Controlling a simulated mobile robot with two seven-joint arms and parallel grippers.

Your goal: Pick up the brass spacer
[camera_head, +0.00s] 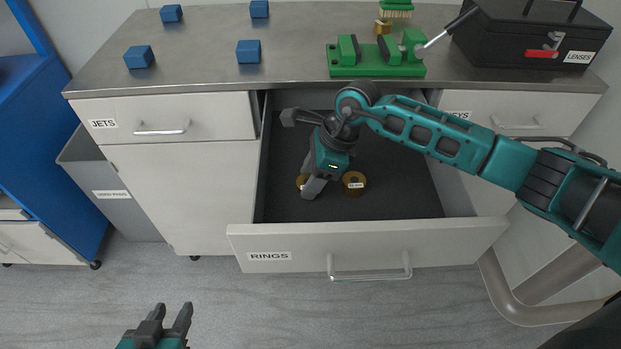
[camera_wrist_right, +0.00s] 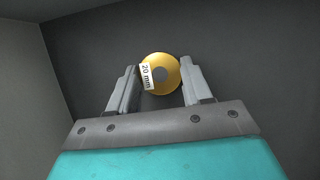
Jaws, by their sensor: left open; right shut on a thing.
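Two brass spacers are in the open drawer labelled RINGS (camera_head: 400,205). One brass spacer (camera_head: 301,182) is partly hidden by my right gripper (camera_head: 314,187), which reaches down into the drawer. In the right wrist view this brass spacer (camera_wrist_right: 171,74) has a white label reading 20 mm and sits between the fingers of my right gripper (camera_wrist_right: 160,78), which is shut on it. The other brass spacer (camera_head: 354,184) stands to the right on the drawer floor; its label is too small to read surely. My left gripper (camera_head: 169,318) is open and empty, low over the floor.
Drawer walls enclose my right gripper. On the counter (camera_head: 200,60) are several blue blocks (camera_head: 139,57), a green fixture (camera_head: 375,70) and a black toolbox (camera_head: 530,35) labelled LENSES. A grey bin (camera_head: 112,205) stands left of the cabinet.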

